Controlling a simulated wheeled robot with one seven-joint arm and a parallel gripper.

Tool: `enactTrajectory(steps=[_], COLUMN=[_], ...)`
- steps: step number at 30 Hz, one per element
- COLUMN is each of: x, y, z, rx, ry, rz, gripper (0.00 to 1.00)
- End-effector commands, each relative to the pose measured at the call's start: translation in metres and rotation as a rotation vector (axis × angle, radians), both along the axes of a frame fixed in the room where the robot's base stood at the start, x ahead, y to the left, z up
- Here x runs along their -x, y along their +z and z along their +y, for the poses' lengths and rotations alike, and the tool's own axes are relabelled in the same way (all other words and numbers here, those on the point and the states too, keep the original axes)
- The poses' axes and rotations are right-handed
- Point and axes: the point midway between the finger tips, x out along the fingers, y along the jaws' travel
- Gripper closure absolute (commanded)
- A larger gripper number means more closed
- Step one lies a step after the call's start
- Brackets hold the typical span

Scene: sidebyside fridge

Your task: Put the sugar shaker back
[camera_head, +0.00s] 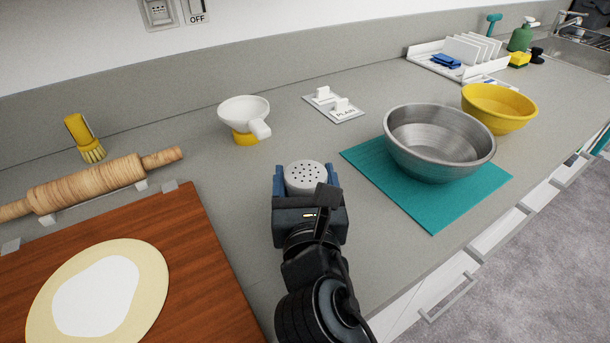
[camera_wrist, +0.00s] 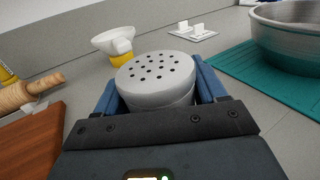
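The sugar shaker (camera_head: 305,176) is pale grey with a round top full of holes. It looks upright over the grey counter, and it fills the middle of the wrist view (camera_wrist: 158,78). My gripper (camera_head: 308,180) has its blue fingers on either side of the shaker, closed against its sides. The fingers also show in the wrist view (camera_wrist: 158,90). The lower part of the shaker is hidden by my gripper, so I cannot tell whether its base touches the counter. A grey plate marked PLAIN (camera_head: 346,116) with two white upright pieces lies farther back, with no shaker on it.
A white funnel-like cup on a yellow base (camera_head: 243,113) stands behind left. A steel bowl (camera_head: 438,140) sits on a teal mat (camera_head: 434,222) at right, with a yellow bowl (camera_head: 500,105) beyond. A rolling pin (camera_head: 85,185) and wooden board (camera_head: 185,270) are left. Counter around the plate is clear.

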Motion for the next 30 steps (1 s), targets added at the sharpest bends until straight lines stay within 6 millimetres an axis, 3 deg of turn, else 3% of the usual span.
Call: enactTrajectory(steps=[7, 20, 30], x=[0.0, 0.0, 0.059], y=[0.0, -0.003, -0.001], z=[0.0, 0.001, -0.005], rx=[0.0, -0.002, 0.0], ry=[0.0, 0.001, 0.001], rz=[0.001, 0.0, 0.002], gripper=[0.05, 0.05, 0.05])
